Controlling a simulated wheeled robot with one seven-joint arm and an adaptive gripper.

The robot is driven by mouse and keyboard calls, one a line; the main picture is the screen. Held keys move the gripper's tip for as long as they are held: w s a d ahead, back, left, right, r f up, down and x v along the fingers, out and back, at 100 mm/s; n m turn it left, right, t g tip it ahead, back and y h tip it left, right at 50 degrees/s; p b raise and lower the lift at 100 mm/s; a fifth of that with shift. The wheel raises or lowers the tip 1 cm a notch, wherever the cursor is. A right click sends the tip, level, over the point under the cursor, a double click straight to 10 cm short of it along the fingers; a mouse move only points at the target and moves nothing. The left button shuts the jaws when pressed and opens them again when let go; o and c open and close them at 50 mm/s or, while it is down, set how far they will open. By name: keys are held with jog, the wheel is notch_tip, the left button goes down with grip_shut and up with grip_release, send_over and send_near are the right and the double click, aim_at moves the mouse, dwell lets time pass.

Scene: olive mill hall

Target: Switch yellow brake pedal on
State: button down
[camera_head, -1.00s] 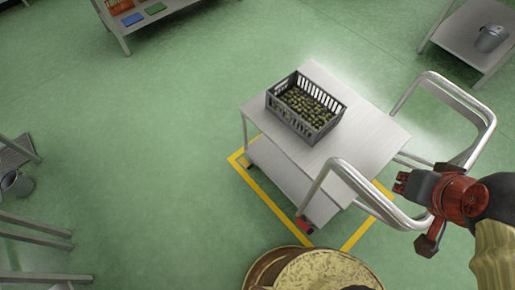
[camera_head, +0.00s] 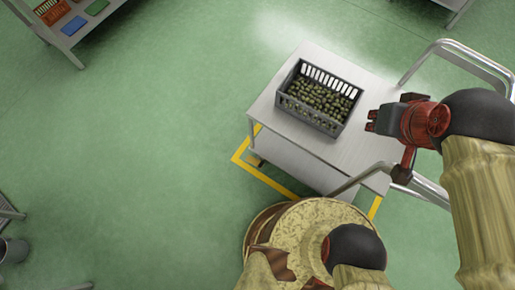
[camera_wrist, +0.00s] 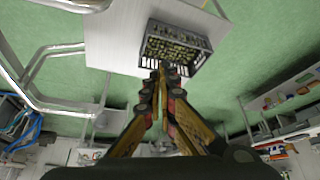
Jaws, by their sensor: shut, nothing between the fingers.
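The steel cart (camera_head: 380,95) stands on the green floor and also shows in the wrist view (camera_wrist: 115,35). A yellow brake pedal cannot be made out in either view. A small caster area (camera_head: 254,161) shows at the cart's lower left corner, too small to read. The cart's near lower corner is hidden behind my own body. My gripper (camera_head: 371,120) is shut and empty, above the cart's top to the right of the crate in the head view. In the wrist view its fingertips (camera_wrist: 163,68) meet in front of the crate's edge.
A grey crate of olives (camera_head: 318,97) stands on the cart top. Bent steel handles (camera_head: 462,52) rise at the cart's right. Yellow floor tape (camera_head: 268,181) outlines the cart's place. A shelf with bins (camera_head: 62,45) is at upper left.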

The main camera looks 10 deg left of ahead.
jog(key=w+a+f+g+y, duration=0.1)
jog(key=w+a+f+g, duration=0.1)
jog(key=w+a+f, duration=0.7)
jog(key=w+a+f+g+y+b, duration=0.1)
jog(key=w+a+f+g, duration=0.15)
jog(key=a+f, duration=1.2)
jog(key=w+a+f+g+y, duration=0.1)
jog(key=w+a+f, duration=0.5)
jog(key=a+f, duration=0.6)
notch_tip(320, 180, down, 22)
jog(key=a+m+h, duration=0.1)
jog(key=a+m, duration=0.1)
jog(key=m, duration=0.1)
jog(key=s+d+f+h, duration=0.1)
jog(key=d+f, duration=0.2)
jog(key=f, duration=0.3)
jog(key=s+d+f+m+t+h, duration=0.1)
jog(key=s+d+f, duration=0.1)
jog(key=f, duration=0.5)
jog(key=s+d+f+t+h+b, duration=0.1)
jog(key=s+d+f+h, duration=0.1)
jog(key=f, duration=0.4)
jog(key=shift+d+f+m, duration=0.3)
jog(key=shift+d+f, duration=0.05)
jog(key=shift+d, duration=0.5)
jog(key=shift+t, duration=0.25)
